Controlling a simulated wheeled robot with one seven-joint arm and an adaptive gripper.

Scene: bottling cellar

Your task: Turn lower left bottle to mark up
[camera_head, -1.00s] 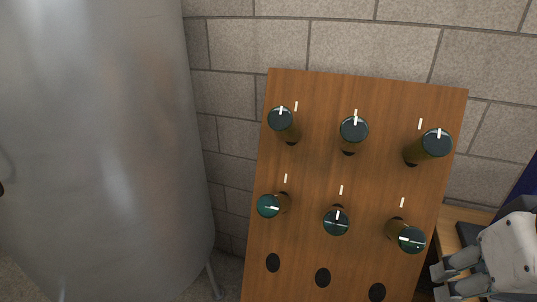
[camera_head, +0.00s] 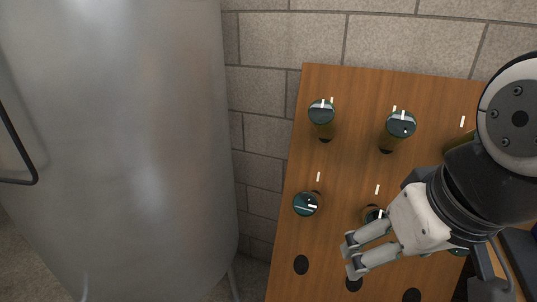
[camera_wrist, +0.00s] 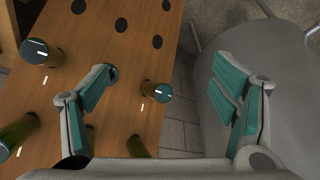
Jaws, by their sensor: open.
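The lower left bottle (camera_head: 306,204) sticks out neck-down from the wooden rack, its dark green base facing out. The white mark on its base points right, while the white line on the board (camera_head: 318,176) is above it. It also shows in the wrist view (camera_wrist: 155,91), between my spread fingers but beyond them. My gripper (camera_head: 350,257) is open and empty, below and right of this bottle in the head view, apart from it. My gripper also shows in the wrist view (camera_wrist: 165,68). The lower middle bottle (camera_head: 373,214) is partly hidden behind my gripper.
The wooden rack (camera_head: 345,165) holds more bottles: upper left (camera_head: 321,112), upper middle (camera_head: 400,125); those on the right are mostly hidden by my arm. Empty holes (camera_head: 301,265) run below. A large steel tank (camera_head: 130,140) stands left; a stone-block wall (camera_head: 270,40) is behind.

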